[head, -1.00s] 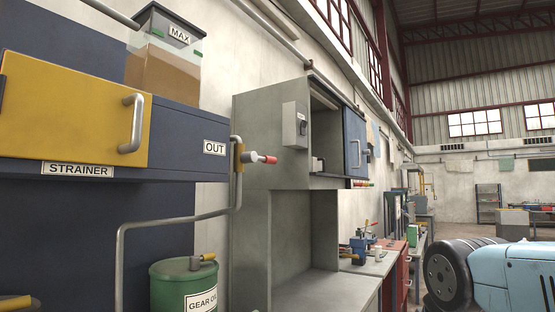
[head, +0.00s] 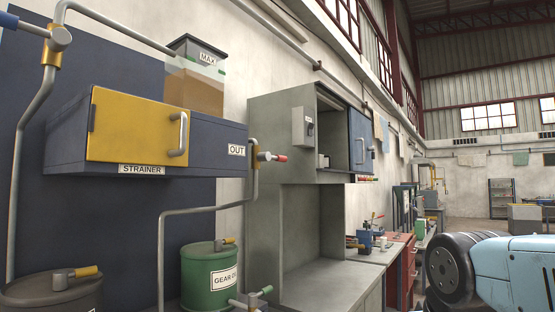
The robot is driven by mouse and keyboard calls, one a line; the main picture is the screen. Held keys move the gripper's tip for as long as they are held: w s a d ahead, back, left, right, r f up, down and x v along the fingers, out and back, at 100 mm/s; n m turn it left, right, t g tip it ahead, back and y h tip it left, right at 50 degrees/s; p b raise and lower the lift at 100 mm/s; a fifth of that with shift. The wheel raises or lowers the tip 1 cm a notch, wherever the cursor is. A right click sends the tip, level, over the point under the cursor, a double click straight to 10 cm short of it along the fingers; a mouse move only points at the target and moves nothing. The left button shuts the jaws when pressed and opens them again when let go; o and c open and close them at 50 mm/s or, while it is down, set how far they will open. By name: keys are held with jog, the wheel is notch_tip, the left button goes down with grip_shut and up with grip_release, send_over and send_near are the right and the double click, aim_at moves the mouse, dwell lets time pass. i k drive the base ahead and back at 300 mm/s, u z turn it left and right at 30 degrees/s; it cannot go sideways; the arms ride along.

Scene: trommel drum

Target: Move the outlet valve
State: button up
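The outlet valve (head: 262,157) is beside the OUT label (head: 236,150) at the right end of the dark blue strainer housing (head: 215,137). It has a grey body on a brass-coloured collar and a short red-tipped handle pointing right. A grey pipe (head: 200,210) runs down from it, then left and down. The housing has a closed yellow door (head: 135,125) over a STRAINER label. A tank marked MAX (head: 195,85) with brown liquid stands above the housing. My gripper is not in view, so its state is hidden.
A green GEAR OIL drum (head: 210,275) and a dark drum (head: 45,292) stand below; each has a yellow-handled valve. A green-handled valve (head: 258,298) is at the bottom edge. A grey cabinet (head: 270,130) is right of the outlet valve. A blue-handled valve (head: 52,38) is at upper left.

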aim_at(261, 156)
jog(key=u, duration=0.1)
jog(key=i, duration=0.9)
jog(key=z, duration=0.1)
